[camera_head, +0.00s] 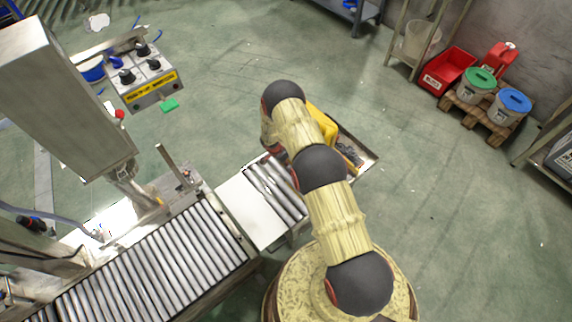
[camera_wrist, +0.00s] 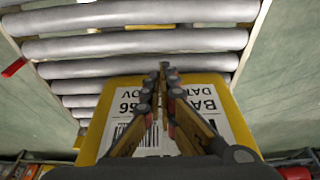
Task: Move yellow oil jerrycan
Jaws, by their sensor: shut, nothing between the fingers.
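The yellow oil jerrycan (camera_head: 325,124) shows partly behind my arm in the head view, at the far end of the short roller section. In the wrist view the jerrycan (camera_wrist: 217,84) fills the lower middle, with a white printed label and barcode facing the camera. My gripper (camera_wrist: 164,70) is in front of that label, its two fingers together with nothing between them. I cannot tell whether the fingertips touch the jerrycan. In the head view the gripper is hidden by my arm.
A roller conveyor (camera_head: 150,262) runs along the lower left, beside a machine with a button panel (camera_head: 150,78). A red crate (camera_head: 447,70) and lidded buckets (camera_head: 476,84) on a pallet (camera_head: 478,118) stand at upper right. The green floor between is clear.

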